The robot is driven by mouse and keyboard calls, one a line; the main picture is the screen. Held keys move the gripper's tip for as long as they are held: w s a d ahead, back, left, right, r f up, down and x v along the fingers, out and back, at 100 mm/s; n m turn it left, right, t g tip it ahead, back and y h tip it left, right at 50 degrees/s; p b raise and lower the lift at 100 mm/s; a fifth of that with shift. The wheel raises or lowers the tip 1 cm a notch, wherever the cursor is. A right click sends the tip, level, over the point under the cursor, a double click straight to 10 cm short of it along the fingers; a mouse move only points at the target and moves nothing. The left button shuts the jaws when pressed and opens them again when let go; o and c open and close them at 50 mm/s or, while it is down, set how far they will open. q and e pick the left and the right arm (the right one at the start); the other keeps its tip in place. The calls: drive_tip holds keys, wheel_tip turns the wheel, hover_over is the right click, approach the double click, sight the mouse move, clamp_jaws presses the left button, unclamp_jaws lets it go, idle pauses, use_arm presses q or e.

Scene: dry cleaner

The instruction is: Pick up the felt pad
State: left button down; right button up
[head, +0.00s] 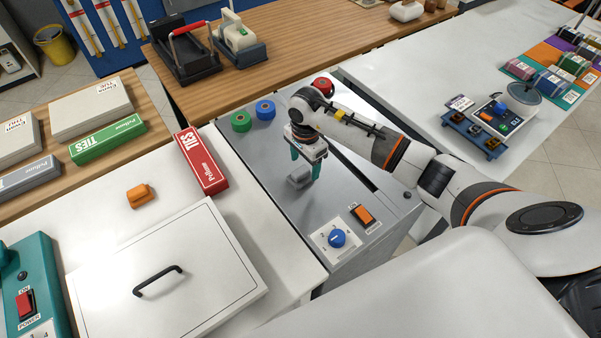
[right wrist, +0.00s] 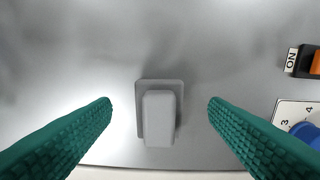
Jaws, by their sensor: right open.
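A small light-grey block with a raised narrower grip, which looks like the felt pad (head: 299,180), sits on the grey metal top of a machine (head: 260,165). My right gripper (head: 306,168) points down just above it, with its green fingers open. In the right wrist view the felt pad (right wrist: 160,118) lies between the two fingers, with a gap on each side; neither finger touches it. My left gripper is not in view.
On the metal top are a blue dial (head: 337,238), an orange switch (head: 362,215), and green, blue and red round pieces behind. A red ties box (head: 202,163) and an orange block (head: 140,195) lie on the white counter to the left.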

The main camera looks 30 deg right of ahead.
sight(305, 168)
wheel_tip(305, 168, down, 3)
drive_tip(key=shift+f, duration=0.15)
drive_tip(key=shift+c, duration=0.2)
drive_tip(key=c, duration=1)
wheel_tip(305, 168, up, 9)
drive_tip(key=shift+w+d+b, duration=0.1)
drive_tip(key=shift+b, duration=0.7)
drive_tip(key=shift+r, duration=0.55)
